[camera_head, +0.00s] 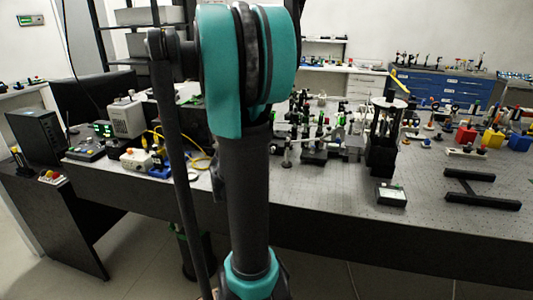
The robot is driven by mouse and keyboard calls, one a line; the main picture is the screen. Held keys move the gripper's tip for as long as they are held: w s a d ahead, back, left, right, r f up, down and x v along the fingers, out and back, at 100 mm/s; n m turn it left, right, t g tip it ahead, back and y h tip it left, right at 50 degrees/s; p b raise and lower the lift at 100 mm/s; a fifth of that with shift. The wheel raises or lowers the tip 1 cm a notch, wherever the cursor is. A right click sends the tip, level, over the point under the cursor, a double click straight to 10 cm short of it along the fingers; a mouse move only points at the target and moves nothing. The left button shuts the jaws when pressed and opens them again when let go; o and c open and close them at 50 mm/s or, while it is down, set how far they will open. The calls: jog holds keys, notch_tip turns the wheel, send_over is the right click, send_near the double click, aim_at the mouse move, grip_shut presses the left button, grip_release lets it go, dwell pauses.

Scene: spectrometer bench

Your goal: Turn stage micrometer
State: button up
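The optical bench (330,195) carries a cluster of small optical mounts and stages (320,152) just right of my arm. I cannot make out which small part is the stage micrometer. A tall black stand with a round pale plate (386,102) rises right of the cluster. My arm, a dark link with teal joints, stands upright in the middle of the view and hides part of the bench behind it. My gripper is not in view.
A small dark box with a pale top (391,194) and a black H-shaped frame (482,190) lie near the bench front. Red (466,134) and yellow (492,138) blocks stand at right. A grey instrument (127,118) and yellow cables (199,160) are at left. Bare bench shows along the front.

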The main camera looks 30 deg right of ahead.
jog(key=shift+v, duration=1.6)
